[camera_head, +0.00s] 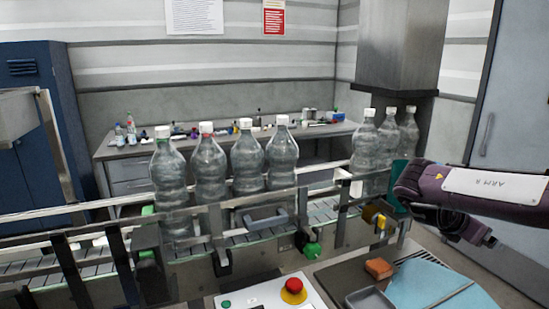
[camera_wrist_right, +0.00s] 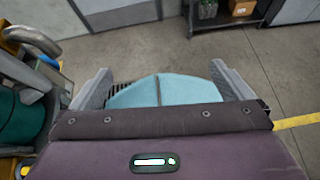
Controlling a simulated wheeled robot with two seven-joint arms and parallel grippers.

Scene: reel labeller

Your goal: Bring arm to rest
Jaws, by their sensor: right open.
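My right arm (camera_head: 470,188), marked ARM R, comes in from the right in the head view, raised above the work surface beside the conveyor. Its fingers cannot be made out there. In the right wrist view my right gripper (camera_wrist_right: 160,70) is open, with its two grey fingers wide apart and nothing held between them. A light blue sheet (camera_wrist_right: 178,90) shows beyond and below the fingers; the gap to it is hard to judge. My left gripper is not in view.
Several clear bottles (camera_head: 210,168) with white caps stand on the conveyor (camera_head: 105,262) behind guide rails. A red stop button (camera_head: 293,287) sits on a front panel. An orange block (camera_head: 379,268) and a grey tray (camera_head: 369,301) lie near the blue sheet (camera_head: 425,287).

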